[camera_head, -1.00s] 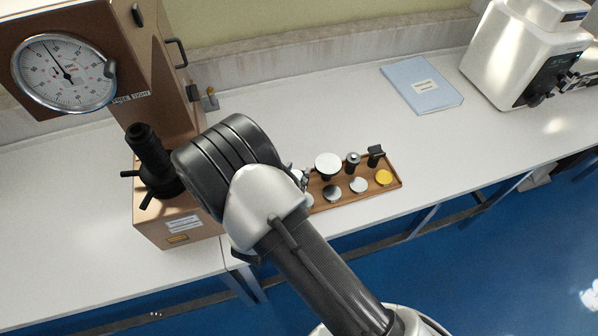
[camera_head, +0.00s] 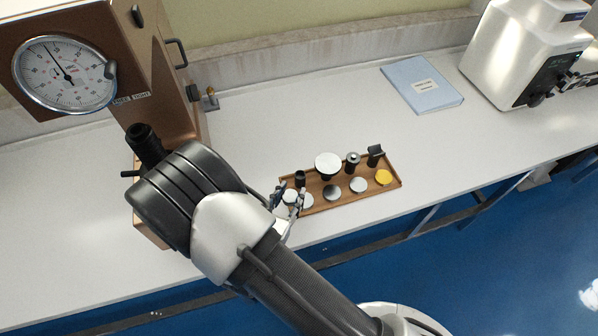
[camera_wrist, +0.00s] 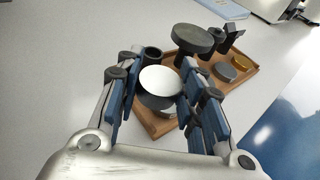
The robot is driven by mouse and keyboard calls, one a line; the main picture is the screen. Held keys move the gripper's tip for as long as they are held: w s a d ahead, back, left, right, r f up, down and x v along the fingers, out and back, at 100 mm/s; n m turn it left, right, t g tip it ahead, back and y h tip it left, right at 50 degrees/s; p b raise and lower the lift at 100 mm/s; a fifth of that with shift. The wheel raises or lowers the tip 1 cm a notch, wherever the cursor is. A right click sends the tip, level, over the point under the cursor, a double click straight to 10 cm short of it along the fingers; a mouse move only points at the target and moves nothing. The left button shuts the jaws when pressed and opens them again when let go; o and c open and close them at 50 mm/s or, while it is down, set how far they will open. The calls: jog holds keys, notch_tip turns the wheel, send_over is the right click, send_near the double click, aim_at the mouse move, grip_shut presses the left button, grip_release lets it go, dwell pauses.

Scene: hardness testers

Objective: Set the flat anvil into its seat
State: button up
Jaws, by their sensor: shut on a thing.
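My gripper (camera_wrist: 156,98) is shut on a small round piece with a bright flat top, which looks like the flat anvil (camera_wrist: 160,81). In the head view the anvil (camera_head: 290,196) shows between the fingers at the left end of the wooden tray (camera_head: 345,203). Its underside is hidden, so I cannot tell whether it touches the tray. A silver disc shows partly below it in the wrist view. The brown hardness tester (camera_head: 172,85) stands at the left. Its black screw post (camera_head: 146,145) with handles is partly covered by my arm; the seat opening is not clear.
The tray also holds a black hollow cylinder (camera_head: 300,178), a wide disc on a stem (camera_head: 328,162), a post (camera_head: 353,162), a black notched piece (camera_head: 375,155) and several flat discs, one yellow (camera_head: 383,177). A blue folder (camera_head: 422,85) and a white machine (camera_head: 525,50) are farther right.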

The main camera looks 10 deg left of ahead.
jog(key=shift+s+d, duration=0.7)
jog(key=shift+s, duration=0.5)
jog(key=shift+s+d, duration=0.75)
jog(key=shift+s, duration=0.4)
jog(key=shift+s+d, duration=0.7)
jog(key=shift+s, duration=0.5)
